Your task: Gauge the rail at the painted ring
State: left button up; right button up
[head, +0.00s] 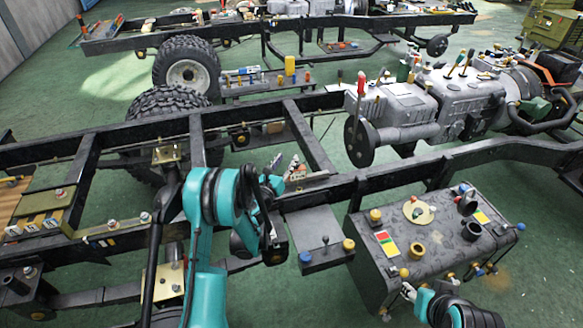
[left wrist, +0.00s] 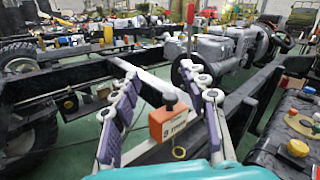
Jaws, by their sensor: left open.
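My left gripper (head: 283,168) is over the near chassis rail (head: 375,180) in the head view. In the left wrist view its two purple-padded fingers (left wrist: 165,115) are spread wide. An orange block with a white printed label (left wrist: 172,122) and a dark knob on top stands between the fingers, apart from both pads. The dark rail runs behind it, with a bright strip on its top. A small yellow ring (left wrist: 179,153) shows just below the block; I cannot tell whether it is painted on the rail. My right gripper (head: 405,292) shows only partly at the bottom of the head view.
A dark box with knobs and coloured labels (head: 450,245) stands right of my left gripper. A small dark shelf (head: 315,228) lies between them. A grey engine (head: 440,100) sits on the chassis behind. Tyres (head: 186,68) stand at the back left. Green floor shows between the rails.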

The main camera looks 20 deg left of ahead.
aim_at(297, 170)
pick_arm(q)
notch_tip(297, 170, down, 6)
jog(key=s+d+r+m+h, duration=0.1)
jog(key=m, duration=0.3)
jog(key=shift+g, duration=0.3)
jog(key=w, duration=0.2)
jog(key=w+d+b, duration=0.1)
jog(key=w, duration=0.1)
jog(key=w+b, duration=0.1)
jog(key=w, duration=0.2)
jog(key=shift+d+f, duration=0.2)
jog(key=shift+d, duration=0.05)
pick_arm(e)
jog(key=shift+s+a+f, duration=0.1)
jog(key=shift+s+f, duration=0.45)
jog(key=shift+f, duration=0.35)
pick_arm(q)
grip_shut()
jog(key=shift+a, duration=0.1)
